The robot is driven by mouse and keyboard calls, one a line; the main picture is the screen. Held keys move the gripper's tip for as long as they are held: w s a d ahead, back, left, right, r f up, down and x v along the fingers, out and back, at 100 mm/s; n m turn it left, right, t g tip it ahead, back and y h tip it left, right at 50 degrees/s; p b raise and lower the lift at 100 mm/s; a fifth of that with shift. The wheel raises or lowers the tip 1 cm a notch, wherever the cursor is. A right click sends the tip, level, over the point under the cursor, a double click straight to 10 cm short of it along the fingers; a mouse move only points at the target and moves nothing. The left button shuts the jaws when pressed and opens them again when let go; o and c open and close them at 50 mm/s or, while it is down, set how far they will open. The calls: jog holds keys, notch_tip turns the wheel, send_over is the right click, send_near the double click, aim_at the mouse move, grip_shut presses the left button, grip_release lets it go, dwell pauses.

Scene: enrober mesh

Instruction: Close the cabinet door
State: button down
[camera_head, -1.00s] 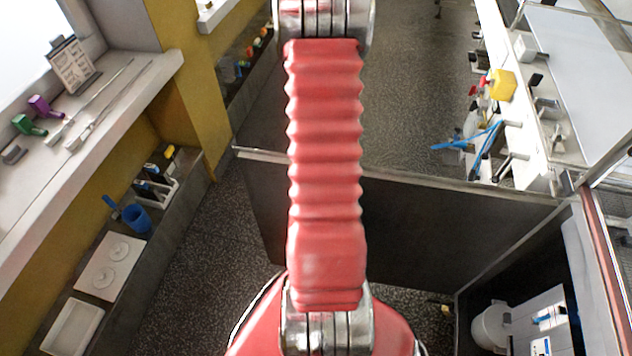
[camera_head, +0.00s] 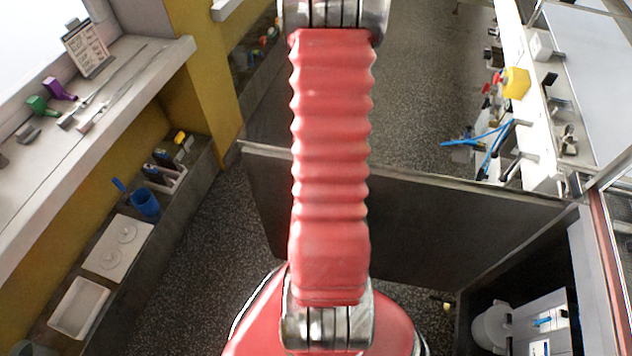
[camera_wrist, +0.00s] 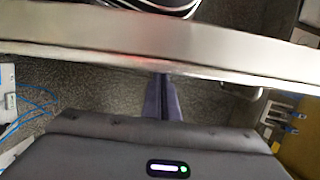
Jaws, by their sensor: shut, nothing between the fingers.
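The cabinet door (camera_head: 420,225) is a dark panel with a pale metal top edge. It stands open, swung out across the aisle from the cabinet at the lower right. My red arm covers part of it in the head view. In the wrist view the door's pale edge (camera_wrist: 230,62) crosses the upper part of the picture. My gripper (camera_wrist: 163,82) shows there with its dark bluish fingers together and empty. The fingertips meet the line of the edge; I cannot tell whether they touch it. My gripper is not visible in the head view.
The open cabinet (camera_head: 585,255) holds a white round container (camera_head: 492,326). A worktop with a yellow block (camera_head: 515,82) and blue-handled tools (camera_head: 485,135) runs along the right. A low shelf with a blue cup (camera_head: 145,202) lines the left. Speckled floor (camera_head: 215,250) is free between.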

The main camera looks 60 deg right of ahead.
jog(key=v, duration=1)
jog(key=shift+r, duration=0.1)
